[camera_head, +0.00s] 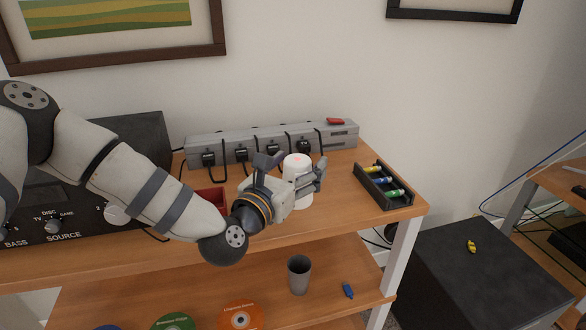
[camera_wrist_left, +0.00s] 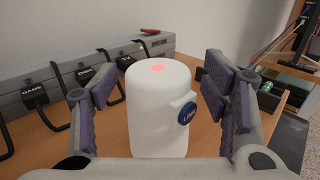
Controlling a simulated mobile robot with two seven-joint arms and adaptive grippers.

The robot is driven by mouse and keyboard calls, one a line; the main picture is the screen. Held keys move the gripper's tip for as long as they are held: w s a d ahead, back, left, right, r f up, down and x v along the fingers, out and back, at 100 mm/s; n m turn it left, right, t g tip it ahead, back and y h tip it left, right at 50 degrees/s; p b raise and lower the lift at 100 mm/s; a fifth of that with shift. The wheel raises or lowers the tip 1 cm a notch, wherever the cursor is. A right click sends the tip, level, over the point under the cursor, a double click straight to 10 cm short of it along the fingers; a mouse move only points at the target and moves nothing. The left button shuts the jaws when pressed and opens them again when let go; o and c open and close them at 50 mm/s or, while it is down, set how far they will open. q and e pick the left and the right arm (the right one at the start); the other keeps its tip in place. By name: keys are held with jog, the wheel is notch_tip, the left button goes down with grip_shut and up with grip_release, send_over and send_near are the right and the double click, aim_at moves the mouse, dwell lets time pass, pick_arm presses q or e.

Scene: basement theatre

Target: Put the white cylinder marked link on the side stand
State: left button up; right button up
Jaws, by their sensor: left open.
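The white cylinder (camera_head: 297,168) stands upright on the wooden shelf top. In the left wrist view the white cylinder (camera_wrist_left: 158,115) has a pinkish-red glowing spot on top and a round blue LINK badge on its right side. My left gripper (camera_head: 291,172) is open, with its fingers on either side of the cylinder. In the wrist view gaps show between the cylinder and both finger pads. A dark, flat-topped block (camera_head: 475,262) stands lower down at the right; I cannot tell for sure that it is the side stand. My right gripper is out of view.
A grey power strip (camera_head: 230,148) with black plugs runs behind the cylinder. A black battery tray (camera_head: 369,187) is to its right, a red box (camera_head: 210,200) to its left. A small yellow object (camera_head: 472,246) lies on the dark block, whose top is otherwise clear.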

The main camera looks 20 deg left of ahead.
pick_arm(q)
jog(key=s, duration=0.4)
jog(key=s+a, duration=0.1)
jog(key=s, duration=0.3)
jog(key=s+a, duration=0.1)
jog(key=s, duration=0.3)
jog(key=shift+r, duration=0.15)
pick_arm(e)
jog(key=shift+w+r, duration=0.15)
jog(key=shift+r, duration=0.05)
